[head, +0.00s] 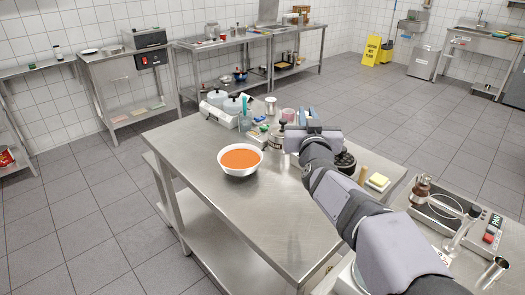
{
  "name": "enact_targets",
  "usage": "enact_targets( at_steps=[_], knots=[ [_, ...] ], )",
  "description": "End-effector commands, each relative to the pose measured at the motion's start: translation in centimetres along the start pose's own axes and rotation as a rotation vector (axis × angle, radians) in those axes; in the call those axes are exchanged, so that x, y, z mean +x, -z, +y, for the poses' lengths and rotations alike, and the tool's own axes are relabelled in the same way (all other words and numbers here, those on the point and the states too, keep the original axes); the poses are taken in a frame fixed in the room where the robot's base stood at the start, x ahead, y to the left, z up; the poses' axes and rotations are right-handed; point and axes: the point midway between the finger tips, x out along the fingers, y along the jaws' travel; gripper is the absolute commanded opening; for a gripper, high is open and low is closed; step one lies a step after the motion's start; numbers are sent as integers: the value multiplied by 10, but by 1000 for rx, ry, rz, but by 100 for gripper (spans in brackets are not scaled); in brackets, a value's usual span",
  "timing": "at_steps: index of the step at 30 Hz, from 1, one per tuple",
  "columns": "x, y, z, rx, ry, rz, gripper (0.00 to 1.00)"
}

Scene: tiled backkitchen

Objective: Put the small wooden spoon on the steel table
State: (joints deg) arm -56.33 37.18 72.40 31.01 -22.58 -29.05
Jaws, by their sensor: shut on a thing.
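The steel table (200,165) stands in the middle, with a bare front and left part. My gripper (306,115) is over the back right part of this table, its fingers pointing away from the camera. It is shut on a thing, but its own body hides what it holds. I cannot make out the small wooden spoon anywhere in the head view.
A white bowl of orange soup (240,159) stands on the table left of my arm. White-lidded containers (232,106) and small items crowd the back edge. A butter dish (378,181) lies at the right. A scale (445,215) stands on the neighbouring counter.

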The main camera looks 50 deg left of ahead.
Motion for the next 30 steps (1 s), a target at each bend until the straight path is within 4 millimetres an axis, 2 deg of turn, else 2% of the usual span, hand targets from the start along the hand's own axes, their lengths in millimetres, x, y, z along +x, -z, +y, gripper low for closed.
enact_targets(
  at_steps=[3,6,10,17,27,30],
  knots=[
    [0,-32,0,-2,1,-6,0],
    [0,-50,0,-1,1,-5,0],
    [0,-62,0,0,1,-1,0],
    [0,-71,0,-1,1,-2,0],
    [0,-118,0,-1,1,-4,0],
    [0,-125,0,0,1,-2,0]
  ],
)
